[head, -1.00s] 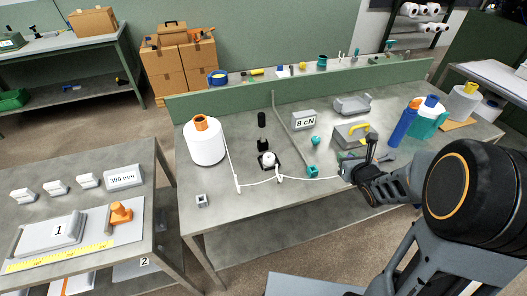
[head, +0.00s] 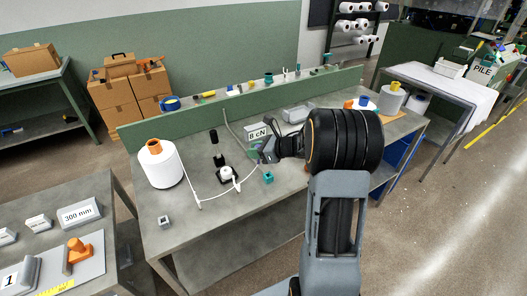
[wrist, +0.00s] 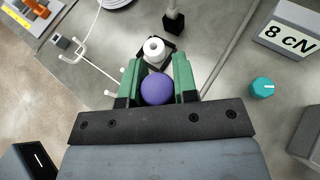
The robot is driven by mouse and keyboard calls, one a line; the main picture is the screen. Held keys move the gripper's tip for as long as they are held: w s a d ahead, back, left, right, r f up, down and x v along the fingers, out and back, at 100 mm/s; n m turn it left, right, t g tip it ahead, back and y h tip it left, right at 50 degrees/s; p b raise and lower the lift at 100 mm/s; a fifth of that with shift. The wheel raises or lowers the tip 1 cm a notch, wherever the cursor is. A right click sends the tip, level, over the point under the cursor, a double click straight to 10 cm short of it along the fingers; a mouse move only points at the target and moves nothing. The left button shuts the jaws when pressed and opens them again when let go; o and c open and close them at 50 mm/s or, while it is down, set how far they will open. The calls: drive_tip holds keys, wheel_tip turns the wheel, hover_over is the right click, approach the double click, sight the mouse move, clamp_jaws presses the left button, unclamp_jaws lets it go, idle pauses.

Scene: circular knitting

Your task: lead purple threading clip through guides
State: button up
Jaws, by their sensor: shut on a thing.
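The purple threading clip (wrist: 157,90) shows as a round purple end between the green jaws of my gripper (wrist: 158,82) in the wrist view. My gripper is shut on it. In the head view my gripper (head: 266,152) is above the bench, in front of the 8 cN block; the clip cannot be made out there. White thread runs from the yarn cone (head: 163,167) down to a front white guide (head: 199,204), on past a second white guide (head: 237,186), then up toward my gripper.
A black-based unit with a white top (head: 227,174) stands left of my gripper, with a black post (head: 217,158) behind it. The 8 cN block (wrist: 289,38) and a teal knob (wrist: 262,87) are to the right in the wrist view. The front bench strip is mostly clear.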

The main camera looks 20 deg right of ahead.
sight(265, 175)
drive_tip(key=d, duration=0.1)
drive_tip(key=s+d+n+g+y, duration=0.1)
drive_tip(key=d, duration=0.1)
drive_tip(key=shift+s+f, duration=0.2)
drive_tip(key=shift+f, duration=0.15)
drive_tip(key=shift+s+d+f+n+b, duration=0.15)
drive_tip(key=shift+n+b, duration=0.15)
drive_tip(key=shift+b, duration=0.25)
drive_tip(key=shift+f+b, duration=1.3)
drive_tip(key=shift+b, duration=0.1)
drive_tip(key=shift+b, duration=0.5)
drive_tip(key=shift+f+b, duration=2.65)
drive_tip(key=shift+b, duration=1.4)
idle(0.8)
